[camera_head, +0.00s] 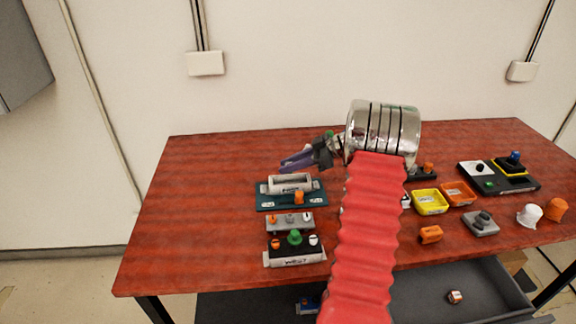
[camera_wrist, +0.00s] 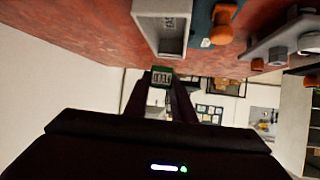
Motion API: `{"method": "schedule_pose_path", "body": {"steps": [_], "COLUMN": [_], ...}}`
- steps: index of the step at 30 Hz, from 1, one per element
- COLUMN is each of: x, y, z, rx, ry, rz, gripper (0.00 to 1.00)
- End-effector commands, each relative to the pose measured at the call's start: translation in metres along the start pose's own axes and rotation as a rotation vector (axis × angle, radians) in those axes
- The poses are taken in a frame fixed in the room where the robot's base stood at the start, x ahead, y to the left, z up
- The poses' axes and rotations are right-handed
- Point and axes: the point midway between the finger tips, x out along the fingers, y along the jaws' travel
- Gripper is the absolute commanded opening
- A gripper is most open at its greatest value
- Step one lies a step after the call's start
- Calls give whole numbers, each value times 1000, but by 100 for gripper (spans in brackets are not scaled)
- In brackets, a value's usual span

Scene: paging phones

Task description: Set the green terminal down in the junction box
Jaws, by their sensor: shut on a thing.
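My gripper (camera_head: 297,160) is above the left part of the table, tilted toward the left, its purple fingers closed together. In the wrist view, the gripper (camera_wrist: 160,82) is shut on a small green terminal (camera_wrist: 161,76) with a pale printed label. The terminal cannot be made out in the head view. A light grey, open, box-shaped holder (camera_head: 290,184), which looks like the junction box, sits on a teal base (camera_head: 264,202) just below the gripper. It also shows in the wrist view (camera_wrist: 174,45), apart from the terminal.
A grey block with knobs (camera_head: 290,222) and a black "WEST" unit (camera_head: 294,254) stand in front of the teal base. Yellow (camera_head: 430,201) and orange (camera_head: 458,194) trays are right of my arm. The table's left end is clear.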

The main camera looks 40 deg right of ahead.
Motion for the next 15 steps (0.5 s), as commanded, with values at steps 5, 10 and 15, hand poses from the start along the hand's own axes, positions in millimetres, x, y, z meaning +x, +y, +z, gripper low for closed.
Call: {"method": "schedule_pose_path", "body": {"steps": [5,10,15], "x": [1,4,10], "y": [0,0,0], "z": [1,6,16], "rx": [1,1,3], "ry": [0,0,0], "rz": [0,0,0], "gripper": [0,0,0]}}
